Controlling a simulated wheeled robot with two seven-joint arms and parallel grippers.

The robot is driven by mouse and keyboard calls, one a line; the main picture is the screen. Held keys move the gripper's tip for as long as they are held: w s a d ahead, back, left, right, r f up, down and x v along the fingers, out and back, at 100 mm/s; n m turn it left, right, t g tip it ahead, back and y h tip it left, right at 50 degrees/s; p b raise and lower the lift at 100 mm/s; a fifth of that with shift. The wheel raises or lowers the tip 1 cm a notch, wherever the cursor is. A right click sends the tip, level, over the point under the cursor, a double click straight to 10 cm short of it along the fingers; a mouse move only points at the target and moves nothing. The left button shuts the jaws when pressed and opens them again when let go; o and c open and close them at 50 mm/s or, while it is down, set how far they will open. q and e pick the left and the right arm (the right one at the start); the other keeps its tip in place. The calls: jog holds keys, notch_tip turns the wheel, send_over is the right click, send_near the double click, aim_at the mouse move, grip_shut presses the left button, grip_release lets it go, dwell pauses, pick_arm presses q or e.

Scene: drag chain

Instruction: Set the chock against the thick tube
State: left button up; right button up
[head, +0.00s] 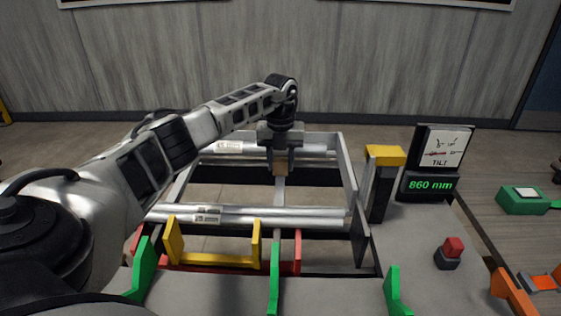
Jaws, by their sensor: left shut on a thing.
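My left gripper (281,172) reaches over the frame from the left, pointing down. It is shut on a small tan block, the chock (281,162), in the gap between two metal tubes. The far tube (310,150) carries a white label and lies close behind the gripper. The near tube (290,216) carries a small label and lies across the front of the frame. I cannot tell which tube is thicker, or whether the chock touches the far tube. My right gripper is not in view.
A grey frame (347,170) surrounds the tubes. A yellow-topped post (385,156) and a display reading 860 mm (431,184) stand at right. A yellow bracket (215,258) and green brackets (275,275) line the front. A red button (453,247) sits at lower right.

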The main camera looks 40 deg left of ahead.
aim_at(280, 159)
pick_arm(q)
jog(key=o, duration=1)
jog(key=shift+o, duration=0.2)
jog(key=shift+r, duration=0.1)
notch_tip(280, 159, up, 16)
